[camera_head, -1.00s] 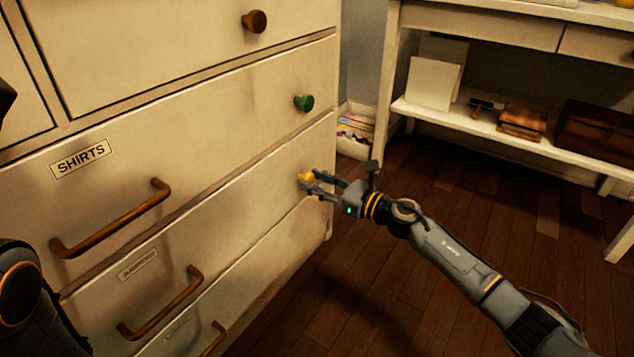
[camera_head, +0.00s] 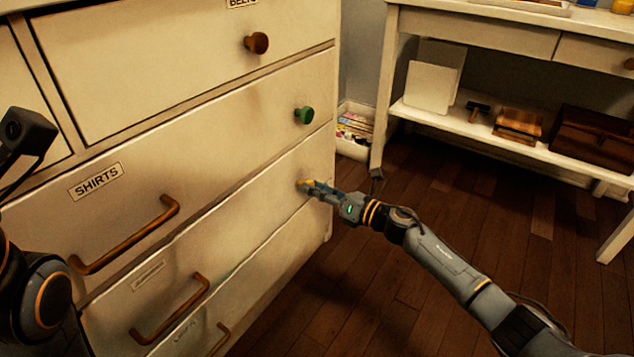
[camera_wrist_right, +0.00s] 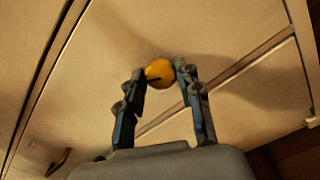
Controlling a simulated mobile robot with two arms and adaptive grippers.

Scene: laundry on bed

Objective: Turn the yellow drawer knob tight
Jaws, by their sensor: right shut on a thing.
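The yellow knob (camera_wrist_right: 160,72) sits on a cream drawer front of the dresser. In the head view the yellow knob (camera_head: 302,184) is mostly hidden by my right gripper (camera_head: 308,186). In the right wrist view the right gripper (camera_wrist_right: 162,76) has its fingertips on either side of the knob, shut on it. My left arm (camera_head: 40,290) shows at the left edge; its gripper's fingers cannot be made out.
A green knob (camera_head: 304,115) and a brown knob (camera_head: 257,43) are on the drawers above. Wooden bar handles (camera_head: 130,240) stick out at the left. A white shelf table (camera_head: 470,130) stands at the back right. Dark wood floor (camera_head: 430,220) is clear between.

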